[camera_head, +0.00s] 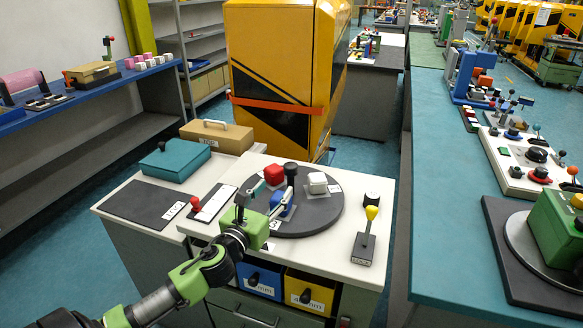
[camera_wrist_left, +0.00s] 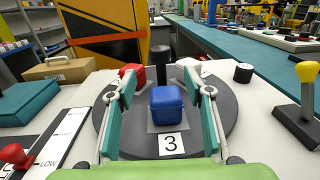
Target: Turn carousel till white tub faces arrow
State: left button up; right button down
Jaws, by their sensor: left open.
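A dark round carousel (camera_head: 315,222) sits on the white top of a cabinet and carries a red tub (camera_head: 274,175), a white tub (camera_head: 317,183) and a blue tub (camera_head: 280,203). A black-knobbed post (camera_head: 290,170) rises near its middle. In the left wrist view the blue tub (camera_wrist_left: 167,105) is nearest, with a card marked 3 in front. The red tub (camera_wrist_left: 133,76) is behind left and the white tub (camera_wrist_left: 187,68) behind right, partly covered by a finger. My left gripper (camera_wrist_left: 160,84) is open, its fingers either side of the blue tub, apparently not touching it. I cannot make out an arrow.
A yellow-knobbed lever (camera_head: 367,236) and a black knob (camera_head: 373,198) stand right of the carousel. A red-knobbed slider (camera_head: 196,205) lies left. A teal box (camera_head: 175,160) and a cardboard box (camera_head: 216,135) are behind left. Drawers are below.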

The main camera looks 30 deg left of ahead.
aim_at(288, 173)
pick_arm(q)
jog(key=w, duration=0.3)
jog(key=shift+a, duration=0.25)
jog(key=w, duration=0.2)
jog(key=w+a, duration=0.1)
jog(key=w, duration=0.2)
jog(key=w+p, duration=0.1)
jog(key=w, duration=0.1)
jog(key=shift+w+a+f, duration=0.1)
jog(key=shift+w+a, duration=0.05)
jog(key=shift+w, duration=0.1)
jog(key=shift+w+a, duration=0.1)
jog(key=shift+w, duration=0.5)
pick_arm(e)
jog(key=shift+d+r, duration=0.3)
jog(key=shift+r, duration=0.4)
jog(key=shift+s, duration=0.15)
pick_arm(q)
grip_shut()
pick_arm(e)
jog(key=shift+a, duration=0.2)
